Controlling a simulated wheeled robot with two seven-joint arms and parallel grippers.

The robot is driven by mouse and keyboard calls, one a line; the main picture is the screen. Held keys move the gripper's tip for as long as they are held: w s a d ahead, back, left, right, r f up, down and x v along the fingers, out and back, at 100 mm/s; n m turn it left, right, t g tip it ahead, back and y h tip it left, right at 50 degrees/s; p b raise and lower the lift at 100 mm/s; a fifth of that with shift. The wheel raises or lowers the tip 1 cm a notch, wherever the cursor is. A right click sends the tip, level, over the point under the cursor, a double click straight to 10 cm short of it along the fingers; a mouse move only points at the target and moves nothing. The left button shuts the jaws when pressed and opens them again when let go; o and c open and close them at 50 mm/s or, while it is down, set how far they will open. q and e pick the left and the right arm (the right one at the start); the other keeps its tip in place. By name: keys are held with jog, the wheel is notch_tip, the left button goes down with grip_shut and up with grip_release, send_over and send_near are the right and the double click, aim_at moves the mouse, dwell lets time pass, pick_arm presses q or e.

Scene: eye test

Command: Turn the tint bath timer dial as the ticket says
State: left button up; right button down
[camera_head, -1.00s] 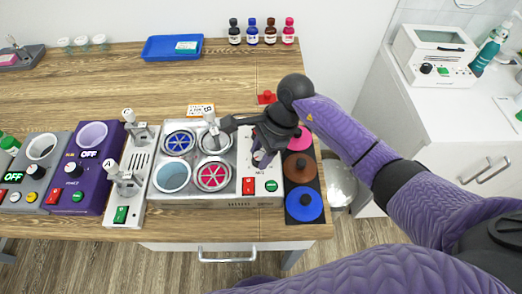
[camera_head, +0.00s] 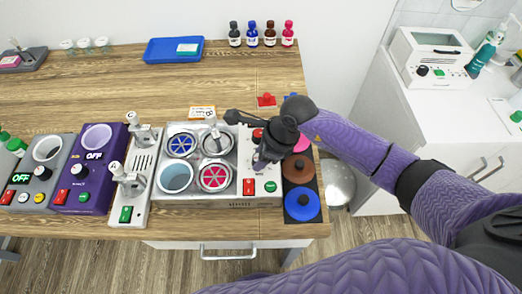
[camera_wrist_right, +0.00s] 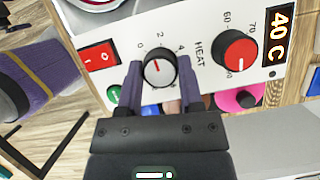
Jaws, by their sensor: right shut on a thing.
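The tint bath (camera_head: 210,203) is a silver unit with several round wells and a white control panel at its right. My right gripper (camera_head: 262,160) is over this panel. In the right wrist view its fingers (camera_wrist_right: 154,74) are shut on the timer dial (camera_wrist_right: 158,68), a pale-faced black knob with a red mark, among the numbers 0, 2 and 4. The mark slants up and left; its exact reading is unclear. A small orange and white card (camera_head: 202,112), possibly the ticket, stands behind the bath; its writing is too small to read. My left gripper is out of view.
A red heat dial (camera_wrist_right: 238,50) and a 40 C display (camera_wrist_right: 278,38) are close to the timer dial. A red switch (camera_wrist_right: 101,57) and a green button (camera_wrist_right: 114,93) are on the other side. Coloured lids (camera_head: 302,205) lie right of the bath.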

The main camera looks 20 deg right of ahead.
jog(key=shift+m+t+h+p, duration=0.3)
jog(key=shift+m+t+p, duration=0.4)
jog(key=shift+m, duration=0.9)
jog(key=shift+c, duration=1.8)
grip_release()
jog(key=shift+o, duration=0.6)
jog(key=shift+r, duration=0.1)
